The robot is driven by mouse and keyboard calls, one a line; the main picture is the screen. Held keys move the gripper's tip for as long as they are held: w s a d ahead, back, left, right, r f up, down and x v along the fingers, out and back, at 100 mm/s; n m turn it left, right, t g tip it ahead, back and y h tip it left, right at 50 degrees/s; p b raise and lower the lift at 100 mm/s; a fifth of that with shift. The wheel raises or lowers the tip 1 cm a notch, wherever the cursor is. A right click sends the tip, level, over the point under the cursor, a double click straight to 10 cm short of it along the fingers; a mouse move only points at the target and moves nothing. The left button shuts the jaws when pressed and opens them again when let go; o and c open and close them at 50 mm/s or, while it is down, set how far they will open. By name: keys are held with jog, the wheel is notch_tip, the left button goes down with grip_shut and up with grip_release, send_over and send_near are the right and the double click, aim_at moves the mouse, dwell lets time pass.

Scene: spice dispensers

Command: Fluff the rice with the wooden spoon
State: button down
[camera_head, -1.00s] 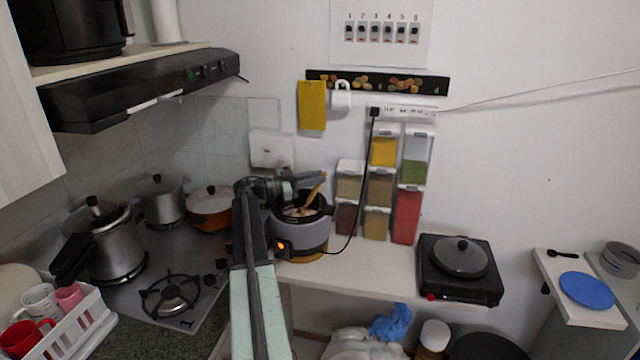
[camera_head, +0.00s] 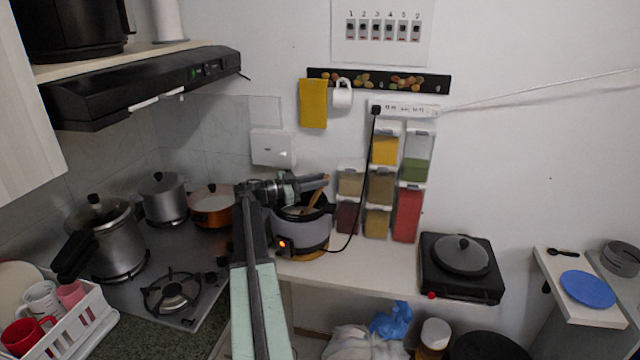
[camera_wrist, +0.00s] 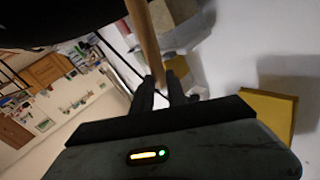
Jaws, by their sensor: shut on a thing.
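The rice cooker (camera_head: 301,234) stands open on the counter with an orange light lit on its front. My gripper (camera_head: 318,184) is above its opening and shut on the wooden spoon (camera_head: 312,198). The spoon is tilted, with its lower end down inside the pot. In the wrist view the pale wooden handle (camera_wrist: 144,40) runs up from between the fingers of my gripper (camera_wrist: 166,88). The rice is mostly hidden by the pot rim, the spoon and my arm.
Spice dispensers (camera_head: 380,190) stand right behind the cooker, and a black cord runs beside it. An orange pan (camera_head: 211,208) is on the stove to the left. Counter between is clear.

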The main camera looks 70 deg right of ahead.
jog(key=shift+w, duration=0.45)
jog(key=s+r+p, duration=0.5)
jog(key=r+p, duration=0.7)
jog(key=shift+s, duration=0.35)
jog(key=shift+d, duration=0.1)
